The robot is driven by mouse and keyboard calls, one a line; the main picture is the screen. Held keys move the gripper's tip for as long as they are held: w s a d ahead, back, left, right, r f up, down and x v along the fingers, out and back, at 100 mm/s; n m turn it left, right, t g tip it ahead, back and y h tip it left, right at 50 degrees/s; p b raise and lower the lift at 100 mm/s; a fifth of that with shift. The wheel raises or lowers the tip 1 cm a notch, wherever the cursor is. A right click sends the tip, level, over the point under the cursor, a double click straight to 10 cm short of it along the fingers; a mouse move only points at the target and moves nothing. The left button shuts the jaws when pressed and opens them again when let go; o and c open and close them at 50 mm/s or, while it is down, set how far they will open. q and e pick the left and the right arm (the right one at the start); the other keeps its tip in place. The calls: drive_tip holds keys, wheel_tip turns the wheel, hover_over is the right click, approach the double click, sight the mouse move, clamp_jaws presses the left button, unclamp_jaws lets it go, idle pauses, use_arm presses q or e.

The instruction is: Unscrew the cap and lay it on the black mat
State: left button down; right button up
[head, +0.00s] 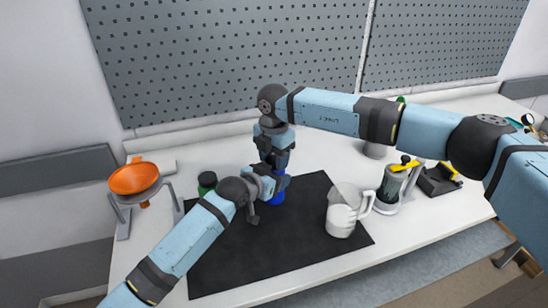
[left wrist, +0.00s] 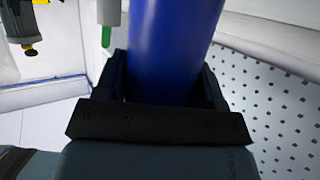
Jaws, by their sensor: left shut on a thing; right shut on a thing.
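A blue bottle (head: 276,197) stands upright on the black mat (head: 255,255), near its back edge. My left gripper (head: 277,184) is shut around the bottle's body. In the left wrist view the blue bottle (left wrist: 172,50) sits between the two dark fingers of the left gripper (left wrist: 170,85). My right gripper (head: 274,160) points down from above, right over the bottle, and is shut at its top. The cap is hidden by the right gripper's fingers, so I cannot see whether it is still on the thread.
A white jug (head: 342,212) stands on the mat's right part. A green-lidded jar (head: 207,182) is just left of the mat. An orange bowl (head: 134,178) rests on a stand at the left. A jar device with yellow parts (head: 392,187) stands at the right. The mat's front is clear.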

drive_tip(key=shift+n, duration=0.9)
drive_tip(key=o, duration=1)
drive_tip(key=shift+r, duration=0.1)
